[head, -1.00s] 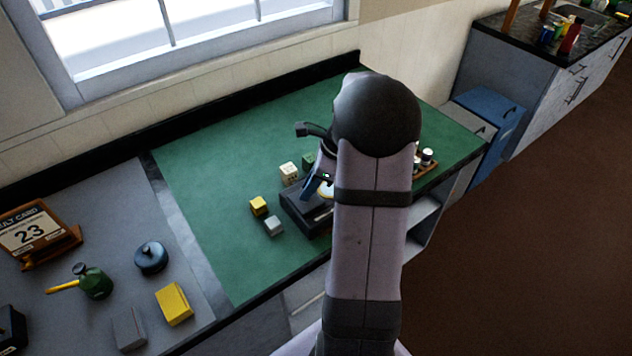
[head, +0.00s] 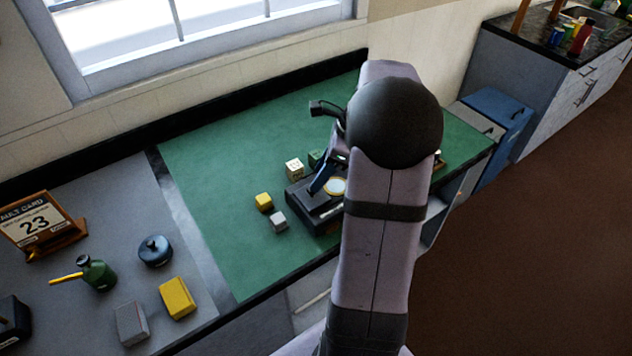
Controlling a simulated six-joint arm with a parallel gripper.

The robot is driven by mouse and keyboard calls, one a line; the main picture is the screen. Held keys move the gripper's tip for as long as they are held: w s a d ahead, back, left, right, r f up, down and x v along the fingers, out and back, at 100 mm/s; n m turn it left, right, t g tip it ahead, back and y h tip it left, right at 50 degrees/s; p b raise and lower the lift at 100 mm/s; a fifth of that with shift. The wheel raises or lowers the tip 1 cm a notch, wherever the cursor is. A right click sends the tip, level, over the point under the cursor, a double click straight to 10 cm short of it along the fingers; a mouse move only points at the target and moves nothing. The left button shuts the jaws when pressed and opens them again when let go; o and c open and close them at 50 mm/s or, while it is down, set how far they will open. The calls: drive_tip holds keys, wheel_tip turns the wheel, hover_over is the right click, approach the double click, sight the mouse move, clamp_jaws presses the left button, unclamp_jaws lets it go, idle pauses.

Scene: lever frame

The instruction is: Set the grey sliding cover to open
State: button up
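A dark box-like frame (head: 296,197) sits on the green mat, partly behind my arm. A pale round disc with a yellowish rim (head: 337,187) shows on its top. I cannot make out the grey sliding cover for sure, nor whether it is open. My gripper (head: 318,188) reaches down over the top of the frame, left of the disc. Its fingertips are small and dark here, so I cannot tell whether they are open or touching anything. My arm hides the right part of the frame.
A yellow block (head: 264,202), a grey block (head: 278,220) and a cream cube (head: 294,168) stand close left of the frame. A green cube (head: 316,158) is behind it. The green mat (head: 215,215) is clear further left.

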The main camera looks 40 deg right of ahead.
drive_tip(key=v, duration=0.2)
drive_tip(key=shift+s+d+r, duration=0.1)
drive_tip(key=shift+s+r, duration=0.05)
drive_tip(key=shift+r, duration=0.25)
